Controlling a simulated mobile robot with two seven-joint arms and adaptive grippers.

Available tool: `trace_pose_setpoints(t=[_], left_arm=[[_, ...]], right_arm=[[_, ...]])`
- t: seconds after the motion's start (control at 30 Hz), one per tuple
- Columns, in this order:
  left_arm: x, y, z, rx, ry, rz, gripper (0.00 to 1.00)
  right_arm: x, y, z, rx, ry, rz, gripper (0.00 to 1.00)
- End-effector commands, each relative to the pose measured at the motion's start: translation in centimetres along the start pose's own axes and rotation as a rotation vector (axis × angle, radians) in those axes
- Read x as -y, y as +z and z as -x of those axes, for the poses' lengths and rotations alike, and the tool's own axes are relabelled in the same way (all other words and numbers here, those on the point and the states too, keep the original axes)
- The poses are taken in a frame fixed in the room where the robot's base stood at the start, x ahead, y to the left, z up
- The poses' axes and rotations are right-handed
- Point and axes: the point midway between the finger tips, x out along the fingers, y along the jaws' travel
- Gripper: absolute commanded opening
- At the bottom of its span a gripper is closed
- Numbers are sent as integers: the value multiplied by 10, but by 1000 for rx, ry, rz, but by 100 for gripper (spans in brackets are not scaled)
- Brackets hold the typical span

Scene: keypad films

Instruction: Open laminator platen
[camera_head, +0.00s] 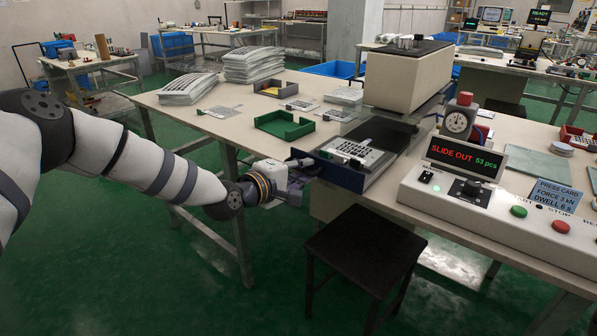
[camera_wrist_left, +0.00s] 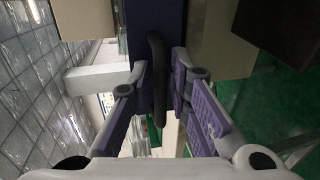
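The laminator has a beige upper body (camera_head: 405,80) on the table. Its lower platen (camera_head: 365,157) is slid out towards the front, with a dark blue front plate (camera_head: 341,173) and a keypad film (camera_head: 352,152) lying on top. My left gripper (camera_head: 303,172) is at the front plate's left end. In the left wrist view, my gripper's purple-padded fingers (camera_wrist_left: 158,85) stand apart on either side of a dark bar handle (camera_wrist_left: 157,80) on the blue plate (camera_wrist_left: 157,18). Narrow gaps seem to show beside the handle. My right gripper is out of view.
A control console (camera_head: 500,215) with a display (camera_head: 465,158) reading "SLIDE OUT 53 pcs" stands to the right. A dark stool (camera_head: 365,250) stands below the platen. A green tray (camera_head: 284,126) and film stacks (camera_head: 253,64) lie on the table behind.

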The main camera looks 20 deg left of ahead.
Motion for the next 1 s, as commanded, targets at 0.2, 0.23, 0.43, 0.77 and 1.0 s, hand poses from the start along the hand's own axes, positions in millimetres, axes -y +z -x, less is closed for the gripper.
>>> trace_pose_setpoints(t=[0.2,0.23,0.43,0.77,1.0], left_arm=[[-1,-2,48,-3,1,4,18],[-1,-1,57,-2,2,6,18],[-1,-2,102,-3,2,3,18],[0,0,118,-1,1,0,18],[0,0,118,-1,0,0,18]], right_arm=[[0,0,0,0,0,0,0],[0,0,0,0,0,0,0],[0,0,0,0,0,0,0],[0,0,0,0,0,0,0],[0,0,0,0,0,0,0]])
